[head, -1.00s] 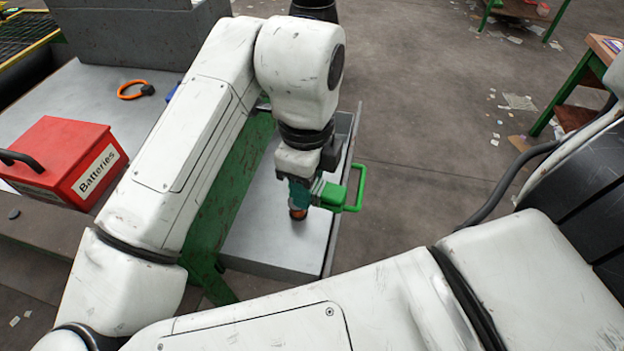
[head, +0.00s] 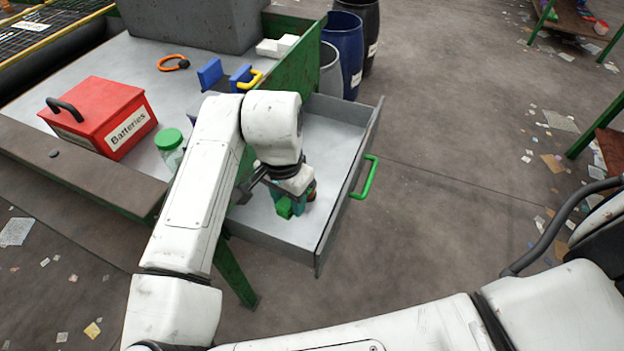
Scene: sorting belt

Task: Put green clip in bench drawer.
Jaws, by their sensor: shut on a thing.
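The bench drawer (head: 335,135) is pulled out from the bench's green side, an open grey tray with a green handle (head: 366,177) on its front. My gripper (head: 296,203) points down over the drawer, inside its outline in the head view. It is shut on the green clip (head: 284,208), a small green block shape at the fingers. The fingertips are small and partly hidden by the wrist, so I cannot tell whether the clip touches the drawer floor.
On the bench are a red Batteries box (head: 100,115), a green-lidded jar (head: 169,145), an orange ring clip (head: 173,63) and a blue clamp with a yellow handle (head: 248,80). Blue and dark barrels (head: 343,45) stand behind the drawer. The floor at right is mostly clear with litter.

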